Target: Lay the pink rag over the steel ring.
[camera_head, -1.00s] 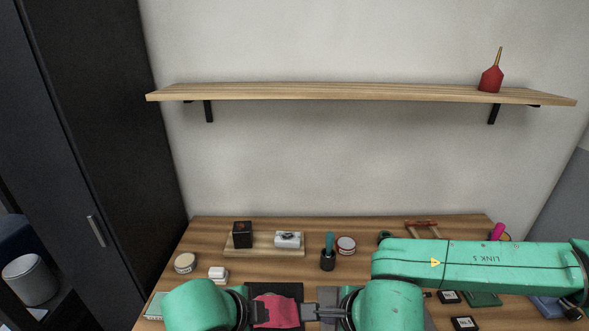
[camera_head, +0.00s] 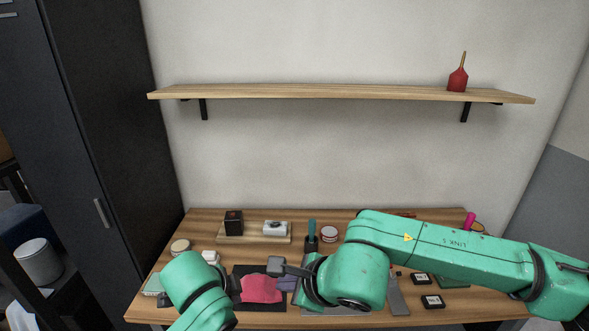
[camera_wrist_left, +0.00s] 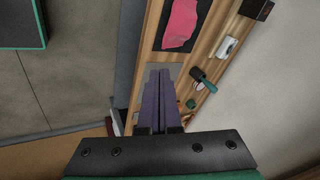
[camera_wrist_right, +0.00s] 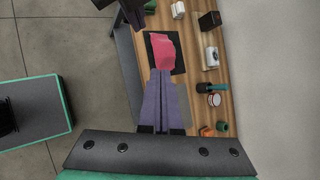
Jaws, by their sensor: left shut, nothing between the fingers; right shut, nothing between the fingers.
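The pink rag (camera_head: 262,289) lies crumpled on a black mat (camera_head: 240,271). It also shows in the left wrist view (camera_wrist_left: 180,24) and the right wrist view (camera_wrist_right: 162,52). I cannot see the steel ring in any view; whether it is under the rag I cannot tell. My right gripper (camera_wrist_right: 160,72) is shut and empty, its fingertips overlapping the rag's near edge in its wrist view. My left gripper (camera_wrist_left: 160,72) is shut and empty; in its wrist view its fingertips appear beside the mat, apart from the rag. In the head view its fingers are hard to make out.
Behind the mat stand a wooden board (camera_head: 226,239) with a black box (camera_head: 233,222) and a white device (camera_head: 276,228), a dark cup (camera_head: 311,243) and a round tin (camera_head: 329,234). Small black squares (camera_head: 433,301) lie at the right. A shelf (camera_head: 340,92) hangs above.

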